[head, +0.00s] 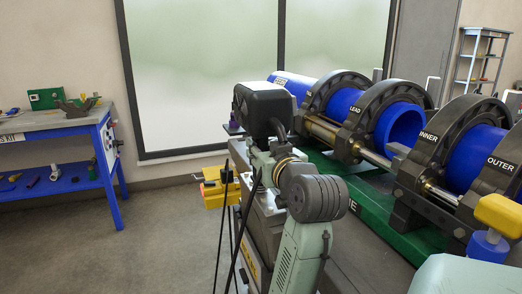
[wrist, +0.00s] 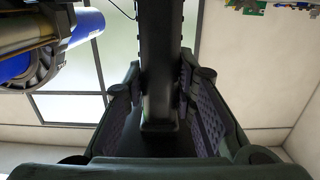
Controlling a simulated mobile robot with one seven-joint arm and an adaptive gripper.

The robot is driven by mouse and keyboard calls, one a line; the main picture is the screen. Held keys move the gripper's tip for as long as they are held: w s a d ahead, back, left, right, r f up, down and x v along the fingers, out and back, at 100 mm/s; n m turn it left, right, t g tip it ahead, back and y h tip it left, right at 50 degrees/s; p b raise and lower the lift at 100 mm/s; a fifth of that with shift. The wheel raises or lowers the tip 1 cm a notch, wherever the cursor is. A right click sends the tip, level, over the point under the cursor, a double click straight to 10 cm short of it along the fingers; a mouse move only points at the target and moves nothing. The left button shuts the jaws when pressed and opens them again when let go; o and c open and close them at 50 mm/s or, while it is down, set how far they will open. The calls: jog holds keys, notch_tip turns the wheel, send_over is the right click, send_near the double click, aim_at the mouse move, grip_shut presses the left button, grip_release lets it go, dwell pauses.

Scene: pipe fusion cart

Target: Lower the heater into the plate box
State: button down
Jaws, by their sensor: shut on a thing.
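My gripper (wrist: 160,85) is shut on the heater (wrist: 160,60), whose long black bar stands between the two purple-padded fingers in the wrist view. The bar's near end lies deep between the fingers, and its far end runs out of the top of the picture. In the head view my arm ends in a dark block beside the machine, with a small purple patch at its left edge; the heater itself is hidden or cannot be told apart there. A grey housing lies below my wrist, largely covered by my arm. I cannot make out the plate box or its opening.
A yellow box (head: 213,188) sits left of my wrist, with black cables hanging near it. The fusion machine (head: 375,115) with blue pipes and dark clamp rings stands close on the right. A blue workbench (head: 60,140) is at far left; the floor between is clear.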

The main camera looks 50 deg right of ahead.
jog(key=shift+s+a+r, duration=0.1)
jog(key=shift+s+r, duration=0.05)
jog(key=shift+r, duration=0.05)
dwell(0.7)
jog(key=c, duration=1.6)
grip_release()
jog(key=shift+c, duration=0.2)
jog(key=o, duration=0.4)
jog(key=shift+f, duration=0.15)
jog(key=shift+o, duration=0.3)
jog(key=shift+f, duration=0.65)
jog(key=o, duration=1.1)
jog(key=shift+r, duration=0.4)
jog(key=shift+o, duration=0.2)
jog(key=f+p+v, duration=0.1)
jog(key=v, duration=1.2)
jog(key=shift+f, duration=0.15)
